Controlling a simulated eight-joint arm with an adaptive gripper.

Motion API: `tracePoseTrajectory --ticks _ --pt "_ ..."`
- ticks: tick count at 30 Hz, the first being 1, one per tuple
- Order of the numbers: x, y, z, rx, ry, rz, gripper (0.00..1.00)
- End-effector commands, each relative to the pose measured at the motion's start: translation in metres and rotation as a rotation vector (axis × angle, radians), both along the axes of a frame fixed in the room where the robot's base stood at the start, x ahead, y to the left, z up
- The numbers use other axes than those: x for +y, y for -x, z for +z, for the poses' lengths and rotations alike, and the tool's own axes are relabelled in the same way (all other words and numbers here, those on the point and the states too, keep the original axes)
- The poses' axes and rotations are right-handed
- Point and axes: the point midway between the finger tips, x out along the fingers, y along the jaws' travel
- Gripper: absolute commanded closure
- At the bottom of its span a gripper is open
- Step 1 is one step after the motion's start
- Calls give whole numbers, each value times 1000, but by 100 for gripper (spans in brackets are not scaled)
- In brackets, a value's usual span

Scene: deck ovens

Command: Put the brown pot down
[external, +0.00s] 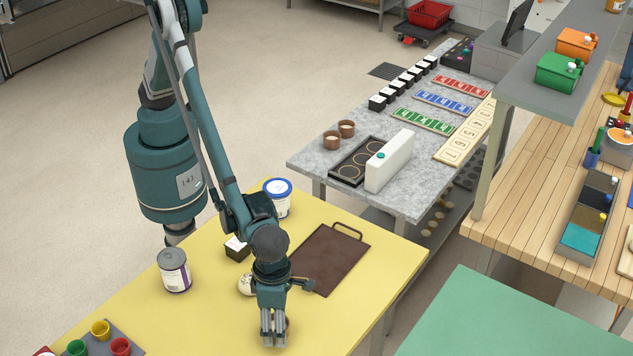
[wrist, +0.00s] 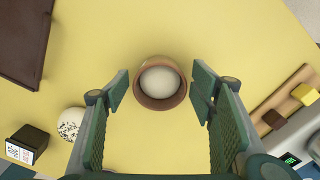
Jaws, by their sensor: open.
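The brown pot (wrist: 142,98), with a pale filling, appears upright on the yellow table (wrist: 95,35). In the wrist view it sits between and slightly beyond the fingertips of my gripper (wrist: 160,92), with yellow showing on both sides. The fingers are apart and do not visibly hold it. In the external view my gripper (external: 273,340) points down over the front of the yellow table and hides most of the pot.
A dark brown board (external: 328,260), a white speckled ball (wrist: 71,123), a black box (external: 237,248) and two tins (external: 174,271) (external: 278,197) share the yellow table. Two more brown pots (external: 332,141) (external: 347,129) stand on the grey table (external: 300,160). Some yellow surface is bare left of my gripper.

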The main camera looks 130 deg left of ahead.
Motion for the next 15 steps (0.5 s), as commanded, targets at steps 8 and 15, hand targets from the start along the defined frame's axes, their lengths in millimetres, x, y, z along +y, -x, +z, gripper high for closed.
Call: tracePoseTrajectory --ticks 8,15 --pt "0 0 2 0 0 0 44" --pt "0 0 21 0 0 0 44"
